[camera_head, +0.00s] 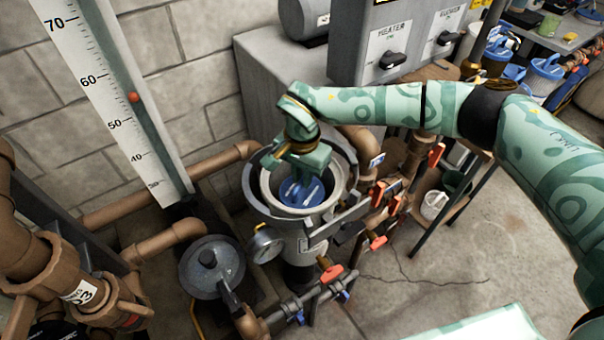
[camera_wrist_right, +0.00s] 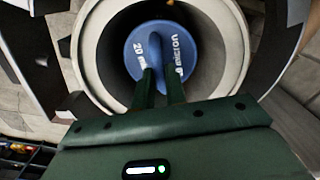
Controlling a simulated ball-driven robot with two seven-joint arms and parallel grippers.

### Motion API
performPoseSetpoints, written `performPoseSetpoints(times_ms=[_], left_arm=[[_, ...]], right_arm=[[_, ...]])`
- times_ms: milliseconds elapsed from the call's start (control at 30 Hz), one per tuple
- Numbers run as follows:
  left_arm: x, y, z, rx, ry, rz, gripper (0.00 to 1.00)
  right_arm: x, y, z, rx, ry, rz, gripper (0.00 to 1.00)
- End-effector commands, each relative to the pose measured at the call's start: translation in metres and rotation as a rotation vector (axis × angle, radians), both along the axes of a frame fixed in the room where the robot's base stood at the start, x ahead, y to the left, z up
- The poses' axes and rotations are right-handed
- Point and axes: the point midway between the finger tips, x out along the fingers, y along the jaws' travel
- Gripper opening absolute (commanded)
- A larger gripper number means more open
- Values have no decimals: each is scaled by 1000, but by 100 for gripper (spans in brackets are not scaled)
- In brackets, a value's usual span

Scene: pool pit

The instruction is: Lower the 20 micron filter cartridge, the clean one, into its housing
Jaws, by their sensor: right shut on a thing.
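The filter cartridge (camera_head: 302,193) shows its blue round top inside the open housing (camera_head: 256,199). In the right wrist view the blue top (camera_wrist_right: 142,62) reads "20 micron" and has a raised grip across it. My right gripper (camera_head: 302,178) reaches down over the housing mouth. In the wrist view its two fingers (camera_wrist_right: 163,80) are shut on the cartridge's grip. The cartridge top is within the pale ring of the housing (camera_wrist_right: 92,70), with a dark gap around it. The cartridge's lower body is hidden. My left gripper is not in view.
A round grey lid with a black knob (camera_head: 211,266) is left of the housing. A pressure gauge (camera_head: 266,244) and red-handled valves (camera_head: 331,273) crowd its front. Brown pipes (camera_head: 164,242) and a tall scale (camera_head: 112,95) stand left. A control box (camera_head: 387,45) is behind. Open floor (camera_head: 450,270) lies right.

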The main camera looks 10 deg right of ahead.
Motion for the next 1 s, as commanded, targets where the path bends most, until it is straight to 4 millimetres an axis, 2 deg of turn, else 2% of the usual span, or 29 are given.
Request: performPoseSetpoints(times_ms=[200, 233, 300, 1000], left_arm=[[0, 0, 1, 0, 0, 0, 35], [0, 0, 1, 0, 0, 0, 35], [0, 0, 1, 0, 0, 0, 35], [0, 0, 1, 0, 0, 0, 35]], right_arm=[[0, 0, 1, 0, -1, 0, 0], [0, 0, 1, 0, -1, 0, 22], [0, 0, 1, 1, -1, 0, 39], [0, 0, 1, -1, -1, 0, 40]])
